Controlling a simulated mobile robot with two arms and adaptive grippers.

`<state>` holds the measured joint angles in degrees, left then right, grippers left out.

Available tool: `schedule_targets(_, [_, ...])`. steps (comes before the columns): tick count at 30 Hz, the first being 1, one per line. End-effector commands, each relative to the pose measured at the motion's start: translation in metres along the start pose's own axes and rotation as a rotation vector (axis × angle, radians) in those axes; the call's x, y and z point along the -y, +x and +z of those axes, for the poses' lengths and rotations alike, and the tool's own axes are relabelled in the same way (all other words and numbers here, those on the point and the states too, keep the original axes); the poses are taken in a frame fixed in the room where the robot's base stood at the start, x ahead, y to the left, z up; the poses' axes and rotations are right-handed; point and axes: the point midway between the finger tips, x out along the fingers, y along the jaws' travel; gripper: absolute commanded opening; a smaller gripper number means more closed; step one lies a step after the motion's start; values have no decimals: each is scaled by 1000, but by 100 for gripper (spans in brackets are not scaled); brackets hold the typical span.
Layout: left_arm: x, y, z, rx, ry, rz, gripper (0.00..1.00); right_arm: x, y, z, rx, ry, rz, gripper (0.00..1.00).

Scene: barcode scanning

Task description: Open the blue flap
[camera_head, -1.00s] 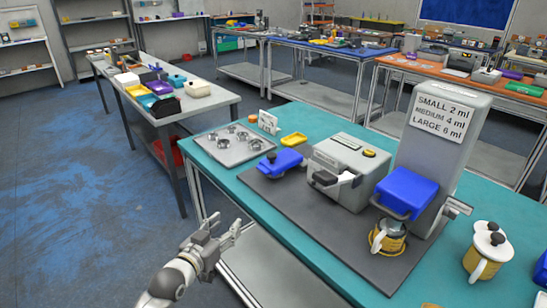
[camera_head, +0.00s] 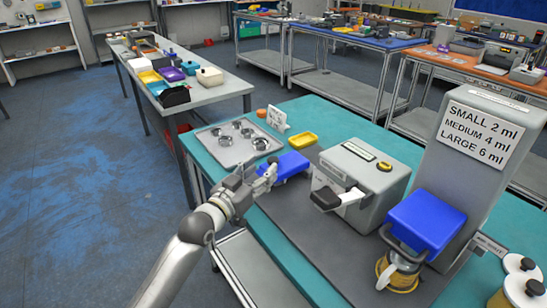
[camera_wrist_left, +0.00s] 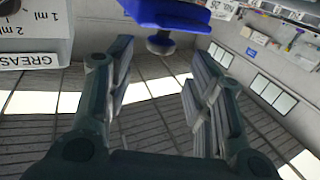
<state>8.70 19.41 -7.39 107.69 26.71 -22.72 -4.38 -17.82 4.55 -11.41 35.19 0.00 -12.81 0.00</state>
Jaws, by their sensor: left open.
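A small blue flap (camera_head: 290,165) sits at the left end of the dark mat, beside a grey machine. My left gripper (camera_head: 264,176) is close to its left side in the head view; whether they touch is unclear. In the left wrist view, the jaws (camera_wrist_left: 160,72) are spread with nothing between them. A blue part (camera_wrist_left: 170,12) with a round knob (camera_wrist_left: 160,44) shows beyond the fingers, at the top. A larger blue block (camera_head: 426,221) is on the front of the tall grey dispenser (camera_head: 470,185). My right gripper is not in view.
The grey machine (camera_head: 368,160) has a dark-ended handle (camera_head: 326,197). A metal plate with several round cups (camera_head: 217,150) and a yellow dish (camera_head: 303,140) lie behind the blue flap. A yellow-banded jug (camera_head: 402,278) stands under the dispenser. The dark mat's front (camera_head: 310,235) is clear.

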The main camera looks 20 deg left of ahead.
Motion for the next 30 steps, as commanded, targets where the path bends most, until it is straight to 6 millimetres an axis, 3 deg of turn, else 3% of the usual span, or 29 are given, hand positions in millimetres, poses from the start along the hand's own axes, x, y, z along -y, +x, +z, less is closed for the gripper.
schedule_targets(5, [0, 32, -2, -1, -1, 0, 48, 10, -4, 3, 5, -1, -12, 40])
schedule_targets(10, [0, 52, -1, 0, -1, 1, 48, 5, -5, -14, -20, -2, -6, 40])
schedule_targets(15, [-1, 62, 0, 0, -1, 1, 48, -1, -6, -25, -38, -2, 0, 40])
schedule_targets(24, [-1, 63, 0, 1, -1, 1, 48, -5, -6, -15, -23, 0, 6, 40])
schedule_targets(30, [-1, 63, 0, 1, 0, 1, 25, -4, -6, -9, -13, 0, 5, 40])
